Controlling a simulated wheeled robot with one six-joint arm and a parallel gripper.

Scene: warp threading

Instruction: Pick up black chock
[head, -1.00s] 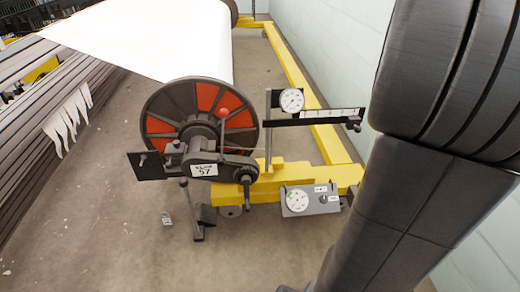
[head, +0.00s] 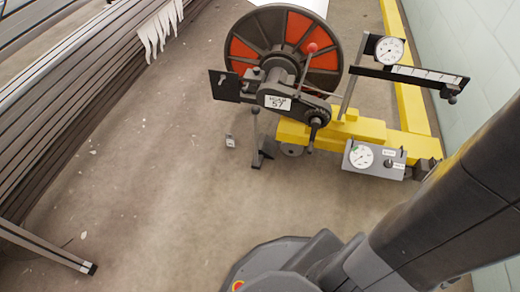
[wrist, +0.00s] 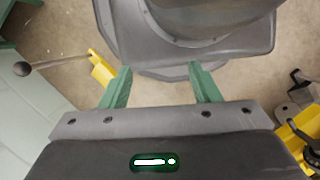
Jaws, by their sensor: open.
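A small dark wedge-like piece, apparently the black chock (head: 266,153), sits on the floor by the foot of the stand leg under the reel machine in the head view. It is small there and its outline is partly lost against the leg. My gripper (wrist: 161,82) shows in the wrist view with two green fingers wide apart and nothing between them. Past the fingers are grey parts of my own body and floor. My gripper is not visible in the head view, so its distance from the chock cannot be told.
The reel machine (head: 296,97) with red panels joins a yellow beam (head: 365,130). A grey dial box (head: 373,160) hangs in front. A small tag (head: 230,141) lies on the floor. Long dark slats (head: 70,105) line the left. Open floor (head: 170,200) lies between.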

